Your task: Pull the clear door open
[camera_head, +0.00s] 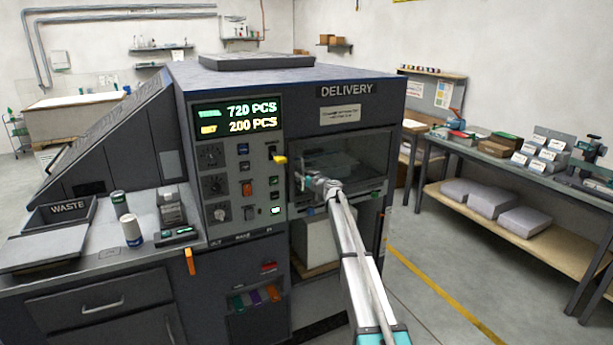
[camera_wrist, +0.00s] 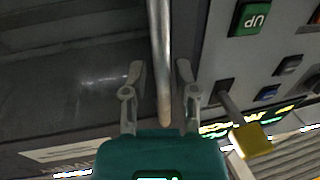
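The clear door (camera_head: 362,155) is a see-through panel under the DELIVERY sign on the dark machine, and looks closed. In the wrist view, which is turned upside down, the door (camera_wrist: 65,85) lies to the left. Its handle, a metal bar (camera_wrist: 160,45), runs between the two fingers of my gripper (camera_wrist: 160,72). The fingers are open, with a gap on each side of the bar. In the head view my gripper (camera_head: 305,183) is at the door's left edge and hides most of the handle.
A control panel (camera_head: 240,165) is just left of the door, with a yellow-tipped lever (camera_head: 280,159) sticking out close to my gripper; it also shows in the wrist view (camera_wrist: 252,140). A bench (camera_head: 480,150) stands at the right. The floor between is clear.

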